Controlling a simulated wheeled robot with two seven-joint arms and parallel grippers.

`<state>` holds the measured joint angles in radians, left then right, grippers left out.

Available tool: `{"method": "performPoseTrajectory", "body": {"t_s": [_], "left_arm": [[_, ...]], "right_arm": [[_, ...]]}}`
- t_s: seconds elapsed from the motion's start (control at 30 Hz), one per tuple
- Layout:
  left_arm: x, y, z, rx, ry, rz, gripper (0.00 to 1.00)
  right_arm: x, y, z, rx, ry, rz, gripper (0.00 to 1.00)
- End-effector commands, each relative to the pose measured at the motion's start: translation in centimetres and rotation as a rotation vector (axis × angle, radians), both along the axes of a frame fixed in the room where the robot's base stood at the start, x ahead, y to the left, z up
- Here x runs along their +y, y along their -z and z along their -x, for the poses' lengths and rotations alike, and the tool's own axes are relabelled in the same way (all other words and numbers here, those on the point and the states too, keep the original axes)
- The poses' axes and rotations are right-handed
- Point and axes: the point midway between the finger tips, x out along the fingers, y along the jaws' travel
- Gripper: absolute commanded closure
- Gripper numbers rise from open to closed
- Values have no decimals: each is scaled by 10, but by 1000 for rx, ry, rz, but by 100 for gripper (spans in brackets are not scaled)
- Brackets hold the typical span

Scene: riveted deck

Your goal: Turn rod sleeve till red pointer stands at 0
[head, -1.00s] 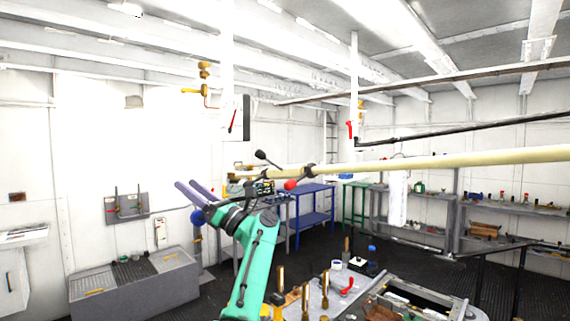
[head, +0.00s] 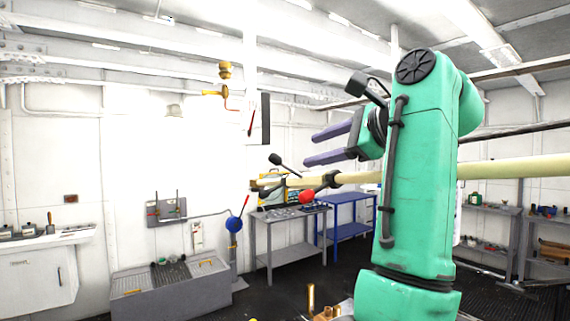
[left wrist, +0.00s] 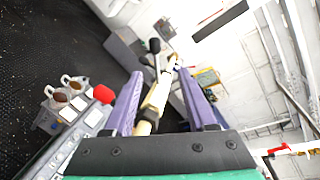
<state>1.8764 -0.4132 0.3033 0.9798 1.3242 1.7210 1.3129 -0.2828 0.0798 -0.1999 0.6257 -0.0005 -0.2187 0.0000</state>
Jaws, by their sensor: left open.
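A long cream rod (head: 500,169) runs in from the right behind my left arm. Near its left end is the rod sleeve (head: 291,182), with a black-knobbed handle (head: 274,158) up left and a red-knobbed handle (head: 306,195) at lower right. The red pointer (head: 251,120) stands near upright beside a dark plate (head: 266,119); its scale marks are unreadable. My left gripper (head: 310,149) is open and empty, its purple fingers above the sleeve in the picture. In the left wrist view the rod (left wrist: 158,93) shows between the fingers; contact cannot be told. My right gripper is not in view.
A brass valve (head: 222,80) hangs left of the pointer. A grey table (head: 290,214), a blue table (head: 347,199) and a grey bench (head: 170,285) stand behind. My green arm covers the middle right. Open space lies left of the fingers.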

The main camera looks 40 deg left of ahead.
Motion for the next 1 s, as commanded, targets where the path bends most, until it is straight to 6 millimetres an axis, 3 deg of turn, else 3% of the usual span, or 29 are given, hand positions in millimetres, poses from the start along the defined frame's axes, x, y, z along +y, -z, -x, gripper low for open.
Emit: {"method": "performPoseTrajectory", "body": {"t_s": [0.13, 0.33, 0.5, 0.7, 0.93, 1.0], "left_arm": [[24, 7, -4, 1, -4, 4, 43], [77, 18, -13, 4, -10, 3, 43], [117, 26, -21, 3, -9, 1, 43], [138, 32, -25, 3, -7, -1, 43], [139, 33, -25, 3, -6, -2, 43], [139, 33, -25, 3, -7, -1, 70]], "right_arm": [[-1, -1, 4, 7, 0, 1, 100], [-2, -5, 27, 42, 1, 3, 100], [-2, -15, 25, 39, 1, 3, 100], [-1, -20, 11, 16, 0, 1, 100], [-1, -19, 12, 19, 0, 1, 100], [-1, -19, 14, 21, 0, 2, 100]]}}
